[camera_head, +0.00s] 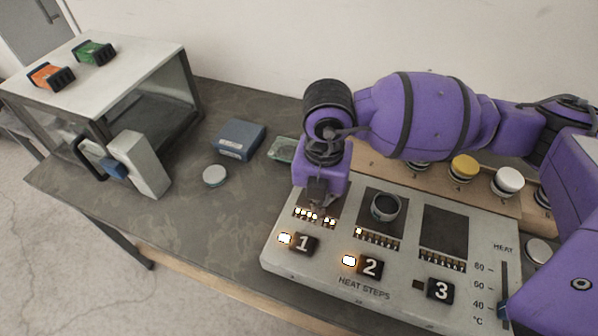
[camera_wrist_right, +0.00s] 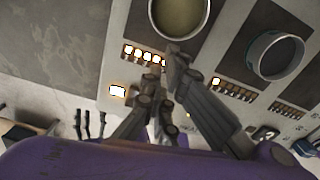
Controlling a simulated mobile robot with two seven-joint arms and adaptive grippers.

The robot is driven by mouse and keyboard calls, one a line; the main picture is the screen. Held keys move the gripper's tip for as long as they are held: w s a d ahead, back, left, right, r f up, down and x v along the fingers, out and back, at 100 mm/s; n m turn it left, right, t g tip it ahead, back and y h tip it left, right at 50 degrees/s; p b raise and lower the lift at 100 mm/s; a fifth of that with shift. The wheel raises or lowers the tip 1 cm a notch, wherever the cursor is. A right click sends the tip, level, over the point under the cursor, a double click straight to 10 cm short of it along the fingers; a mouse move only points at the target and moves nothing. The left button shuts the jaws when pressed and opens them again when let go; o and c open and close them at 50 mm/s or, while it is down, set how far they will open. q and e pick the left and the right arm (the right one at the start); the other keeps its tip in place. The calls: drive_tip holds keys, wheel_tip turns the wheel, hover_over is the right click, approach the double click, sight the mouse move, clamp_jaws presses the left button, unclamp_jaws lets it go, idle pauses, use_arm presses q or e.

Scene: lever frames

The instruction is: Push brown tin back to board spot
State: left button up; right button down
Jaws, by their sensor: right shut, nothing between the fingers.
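I cannot make out a brown tin in either view; the board's left part is hidden behind my right arm. The wooden board (camera_head: 400,170) runs along the back of the heating panel, with several tins in its numbered spots, among them a yellow-topped tin (camera_head: 464,167) and a white-topped tin (camera_head: 508,180). My right gripper (camera_head: 317,198) points down over the panel's left pad, shut and empty. In the right wrist view its fingertips (camera_wrist_right: 166,62) are beside a round cup with olive contents (camera_wrist_right: 180,14). My left gripper is not in view.
The heating panel (camera_head: 325,272) has buttons 1, 2 and 3, lights and a slider (camera_head: 503,305). A grey cup (camera_head: 385,206) stands on its middle pad. A blue box (camera_head: 239,139), a pale lid (camera_head: 215,176) and a glass-sided cabinet (camera_head: 150,105) stand left.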

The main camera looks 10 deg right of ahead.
wheel_tip(320, 180, down, 2)
drive_tip(key=shift+f, duration=0.1)
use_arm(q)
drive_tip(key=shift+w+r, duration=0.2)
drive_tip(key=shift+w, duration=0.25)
use_arm(e)
drive_tip(key=shift+f, duration=0.35)
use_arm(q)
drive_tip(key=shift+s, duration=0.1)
use_arm(e)
drive_tip(key=w+d, duration=0.2)
drive_tip(key=w, duration=0.3)
drive_tip(key=w+d+b, duration=0.1)
drive_tip(key=w+d, duration=0.2)
drive_tip(key=w, duration=0.2)
drive_tip(key=w+d+b, duration=0.1)
drive_tip(key=w+d, duration=0.1)
drive_tip(key=w, duration=0.3)
drive_tip(key=shift+w+d+f, duration=0.1)
drive_tip(key=shift+w+d, duration=0.2)
drive_tip(key=shift+w, duration=0.1)
drive_tip(key=shift+w+d, duration=0.1)
drive_tip(key=shift+w, duration=0.05)
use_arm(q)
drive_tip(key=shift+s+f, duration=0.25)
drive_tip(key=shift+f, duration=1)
